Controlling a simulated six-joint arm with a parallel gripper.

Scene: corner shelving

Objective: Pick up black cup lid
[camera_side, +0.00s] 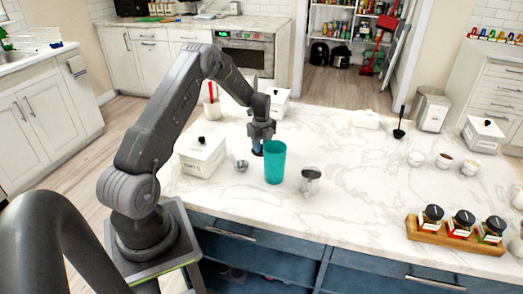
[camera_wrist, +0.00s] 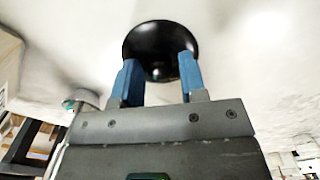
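The black cup lid (camera_wrist: 160,38) is round and glossy and lies on the pale marble counter, in front of my fingertips in the wrist view. My gripper (camera_wrist: 159,62) has its two blue fingers apart, and their tips overlap the lid's near edge in the picture. I cannot tell whether they touch it. In the side view my gripper (camera_side: 258,146) points down just left of and behind a teal cup (camera_side: 275,164). Only a small dark part of the lid (camera_side: 257,153) shows there under the fingers.
A white box (camera_side: 203,158) with a black knob stands left of my gripper, and a small metal scoop (camera_side: 241,166) lies nearby. A metal cup (camera_side: 311,182) is right of the teal cup. A wooden rack (camera_side: 455,238) holds jars.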

